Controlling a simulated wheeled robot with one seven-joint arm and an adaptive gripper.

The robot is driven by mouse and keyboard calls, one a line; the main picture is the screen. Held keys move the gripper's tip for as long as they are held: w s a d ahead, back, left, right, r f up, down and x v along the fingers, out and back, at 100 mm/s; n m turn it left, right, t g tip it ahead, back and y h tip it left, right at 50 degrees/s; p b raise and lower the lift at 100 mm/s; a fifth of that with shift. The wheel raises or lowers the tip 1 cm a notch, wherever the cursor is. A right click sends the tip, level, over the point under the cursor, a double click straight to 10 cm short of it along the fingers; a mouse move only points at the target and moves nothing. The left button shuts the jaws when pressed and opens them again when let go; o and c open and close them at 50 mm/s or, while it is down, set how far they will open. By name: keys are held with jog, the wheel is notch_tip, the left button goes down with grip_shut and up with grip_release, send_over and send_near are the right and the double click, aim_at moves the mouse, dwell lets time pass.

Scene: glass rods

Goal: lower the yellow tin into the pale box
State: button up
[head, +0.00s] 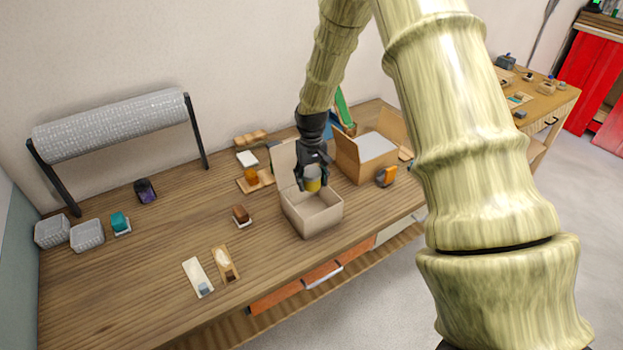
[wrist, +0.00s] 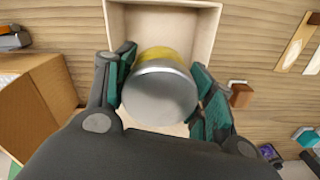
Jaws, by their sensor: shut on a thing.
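The yellow tin (head: 312,180) is held in my gripper (head: 312,176), above the pale box. In the wrist view the tin (wrist: 160,85) shows its grey metal end towards the camera, with a yellow side beyond. The fingers of my gripper (wrist: 162,92) press on both sides of it. The pale box (head: 318,215) is open, with a flap raised at its back, and stands near the table's front. In the wrist view the box (wrist: 210,35) lies beyond the tin, which hides part of its inside. I cannot tell exactly how high the tin is over the floor of the box.
A brown cardboard box (head: 350,158) with raised flaps stands close on the right. An orange tape dispenser (head: 386,176) is beside it. A small brown block (head: 241,214) sits left of the pale box.

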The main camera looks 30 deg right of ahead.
jog(key=shift+f, duration=0.15)
jog(key=shift+f+b, duration=2.05)
jog(key=shift+f, duration=2.3)
jog(key=shift+f+b, duration=1.15)
jog(key=shift+f, duration=1.35)
dwell(0.8)
